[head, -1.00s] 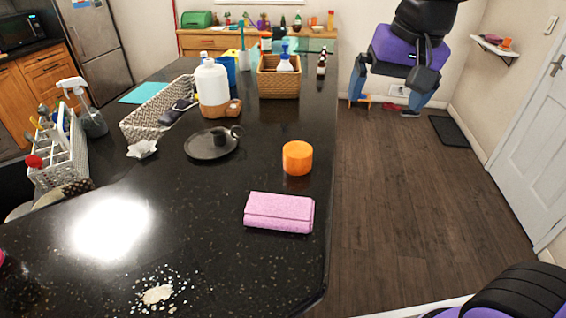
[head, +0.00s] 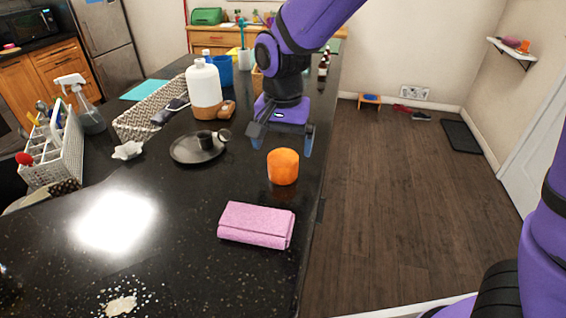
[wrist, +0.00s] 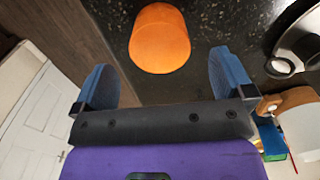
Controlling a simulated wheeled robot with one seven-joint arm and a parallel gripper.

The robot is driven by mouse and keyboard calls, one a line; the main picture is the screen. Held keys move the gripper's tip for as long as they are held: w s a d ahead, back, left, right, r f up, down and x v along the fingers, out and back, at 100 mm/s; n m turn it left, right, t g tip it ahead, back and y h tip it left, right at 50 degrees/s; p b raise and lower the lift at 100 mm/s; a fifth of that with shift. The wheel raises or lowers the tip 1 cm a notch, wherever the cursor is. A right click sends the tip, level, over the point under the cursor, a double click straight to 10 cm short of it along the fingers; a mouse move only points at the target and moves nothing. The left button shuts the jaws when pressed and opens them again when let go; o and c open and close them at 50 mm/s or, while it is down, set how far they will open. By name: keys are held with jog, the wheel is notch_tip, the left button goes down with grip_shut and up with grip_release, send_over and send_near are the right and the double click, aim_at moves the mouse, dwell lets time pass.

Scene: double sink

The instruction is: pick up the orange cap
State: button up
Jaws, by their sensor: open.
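The orange cap (head: 283,167) is a short, wide cylinder upright on the black speckled counter near its right edge. In the wrist view the orange cap (wrist: 160,40) is ahead of the fingertips, roughly centred between them. My gripper (head: 281,143) is above and just behind the cap in the head view, pointing down. Its two blue fingers are spread apart with nothing between them, and the wrist view also shows my gripper (wrist: 163,72) open. The cap appears clear of both fingers.
A pink folded pouch (head: 257,225) lies in front of the cap. A dark plate (head: 186,150) with a small cup is to the left, with a white bottle (head: 204,88) behind it. The counter's right edge is close to the cap; the floor beyond is open.

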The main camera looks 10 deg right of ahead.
aim_at(283, 157)
jog(key=shift+f, duration=3.3)
jog(key=shift+c, duration=0.2)
jog(key=c, duration=0.9)
